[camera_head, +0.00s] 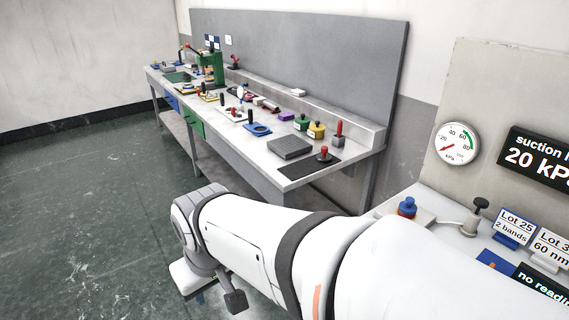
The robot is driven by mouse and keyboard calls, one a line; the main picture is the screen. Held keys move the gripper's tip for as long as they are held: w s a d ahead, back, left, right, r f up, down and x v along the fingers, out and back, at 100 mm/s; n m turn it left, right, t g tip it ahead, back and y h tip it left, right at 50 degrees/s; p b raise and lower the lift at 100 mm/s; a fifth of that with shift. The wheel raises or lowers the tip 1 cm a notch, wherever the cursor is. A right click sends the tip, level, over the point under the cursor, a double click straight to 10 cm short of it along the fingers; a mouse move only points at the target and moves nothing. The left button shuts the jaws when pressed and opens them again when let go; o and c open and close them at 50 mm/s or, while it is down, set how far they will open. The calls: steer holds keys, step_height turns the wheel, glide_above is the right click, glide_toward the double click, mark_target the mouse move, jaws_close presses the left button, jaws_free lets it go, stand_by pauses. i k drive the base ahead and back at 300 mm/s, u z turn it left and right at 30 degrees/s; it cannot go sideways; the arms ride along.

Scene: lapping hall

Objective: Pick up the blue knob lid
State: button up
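A small blue round piece with a knob on top (407,206) stands on the near bench at the right, beyond my arm. It looks like the blue knob lid, but it is too small to tell whether it sits on a pot. My white arm crosses the foreground from the lower right and bends down at its far end. A dark end part (235,300) shows low beside it, well left of the blue piece and apart from it; this may be my gripper. Its fingers cannot be made out.
The near bench also holds a black-knobbed piece (477,212), lot signs (513,226) and a pressure gauge (457,144) behind. A long grey bench (322,172) along the wall bears green and yellow pots (317,130), a grey block (290,147) and tools. The green floor at left is clear.

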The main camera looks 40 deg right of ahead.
mark_target(407, 206)
steer(key=u, duration=0.05)
steer(key=i, duration=1.95)
steer(key=z, duration=3.55)
steer(key=i, duration=1)
